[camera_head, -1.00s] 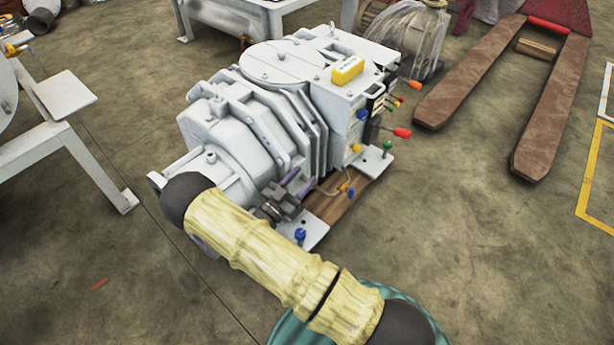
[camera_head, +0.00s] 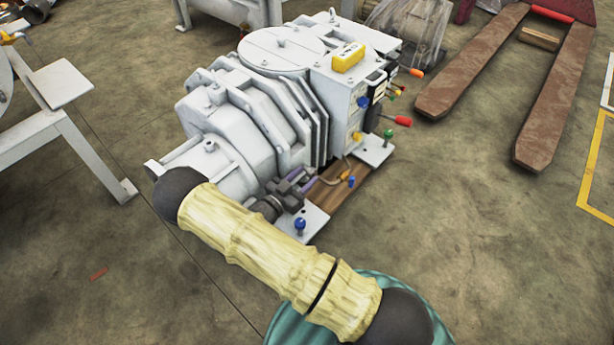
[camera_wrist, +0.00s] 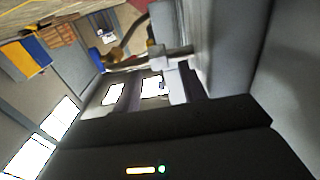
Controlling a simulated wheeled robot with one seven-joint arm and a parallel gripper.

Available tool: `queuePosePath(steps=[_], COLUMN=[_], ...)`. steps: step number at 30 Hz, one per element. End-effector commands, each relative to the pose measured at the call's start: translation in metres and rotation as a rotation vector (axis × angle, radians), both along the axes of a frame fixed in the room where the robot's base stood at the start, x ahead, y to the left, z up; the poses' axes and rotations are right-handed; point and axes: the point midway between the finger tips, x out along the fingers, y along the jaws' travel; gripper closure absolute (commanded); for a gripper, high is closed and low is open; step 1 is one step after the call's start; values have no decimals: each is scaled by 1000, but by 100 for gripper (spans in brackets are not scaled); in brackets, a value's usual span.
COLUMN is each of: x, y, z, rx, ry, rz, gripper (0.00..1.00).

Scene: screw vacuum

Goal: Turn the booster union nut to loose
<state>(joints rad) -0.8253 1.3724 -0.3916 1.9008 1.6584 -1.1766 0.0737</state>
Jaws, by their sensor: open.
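The grey-white vacuum machine (camera_head: 255,110) stands on a wooden base in the middle of the head view. A thin bent pipe with a small yellow-brown fitting (camera_head: 345,175) sits low on its near side; I cannot tell for certain that this fitting is the booster union nut. My gripper (camera_head: 306,181), dark with purple fingers, is open beside the machine, just left of the pipe. In the wrist view, a brown curved pipe (camera_wrist: 130,42) and a pale block (camera_wrist: 170,57) lie beyond the dark gripper body. Contact between fingers and fitting cannot be made out.
A blue knob (camera_head: 300,224) on a foot plate is close below my gripper, and another (camera_head: 351,181) is by the pipe. A pallet jack (camera_head: 555,95) stands at the right.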

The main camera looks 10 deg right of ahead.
Motion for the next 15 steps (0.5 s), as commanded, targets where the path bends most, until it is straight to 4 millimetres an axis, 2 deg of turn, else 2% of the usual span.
queuePosePath(steps=[5,15], x=[13,16], y=[-15,-15], z=[-2,0], rx=[0,0], ry=[-1,0], rz=[4,13], gripper=[58,58])
